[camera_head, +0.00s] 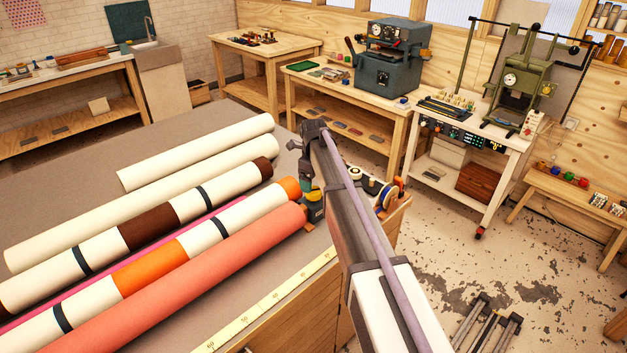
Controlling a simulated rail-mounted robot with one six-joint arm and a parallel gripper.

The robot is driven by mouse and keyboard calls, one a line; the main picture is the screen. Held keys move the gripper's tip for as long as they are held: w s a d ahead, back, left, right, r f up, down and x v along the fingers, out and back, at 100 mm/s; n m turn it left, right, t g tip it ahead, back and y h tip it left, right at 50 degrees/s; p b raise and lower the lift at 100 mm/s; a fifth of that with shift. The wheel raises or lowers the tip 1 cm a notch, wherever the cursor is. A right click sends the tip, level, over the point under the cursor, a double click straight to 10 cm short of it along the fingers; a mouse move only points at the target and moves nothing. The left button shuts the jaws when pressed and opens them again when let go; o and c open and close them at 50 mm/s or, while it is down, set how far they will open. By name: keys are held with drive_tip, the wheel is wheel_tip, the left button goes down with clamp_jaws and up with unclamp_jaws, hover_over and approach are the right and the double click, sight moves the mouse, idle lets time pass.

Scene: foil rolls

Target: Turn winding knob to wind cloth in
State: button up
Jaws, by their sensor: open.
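Several long cloth rolls lie side by side on the grey-topped table (215,128): cream rolls (210,148), a cream, brown and navy banded roll (150,222), one with orange bands (150,265), and a coral roll (200,270). My gripper (313,214) is open beside the right end of the coral and orange-banded rolls; its fingertips are small and hard to make out. Behind my arm, at the table's right end, is a device with a round blue-and-tan wheel (386,198) and an orange part (400,183). I cannot tell which part is the winding knob; my arm hides some of it.
A yellow measuring tape (270,303) runs along the table's front edge. Benches with a blue-grey machine (388,58) and a green press (518,88) stand behind. The floor to the right is mostly clear, with a low dark metal frame (487,322) near the bottom.

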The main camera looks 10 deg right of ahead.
sight(314, 190)
wheel_tip(314, 190, up, 6)
drive_tip(key=p, duration=0.4)
drive_tip(key=shift+r, duration=0.15)
drive_tip(key=s+f+n+b, duration=0.3)
drive_tip(key=s+n, duration=0.6)
drive_tip(key=s, duration=0.2)
drive_tip(key=s+f+n+b, duration=0.3)
drive_tip(key=s+n, duration=0.5)
drive_tip(key=s, duration=0.4)
drive_tip(key=s+f+n+b, duration=0.4)
drive_tip(key=s+n, duration=0.5)
drive_tip(key=s, duration=0.3)
drive_tip(key=shift+f+n, duration=0.25)
drive_tip(key=shift+n, duration=0.05)
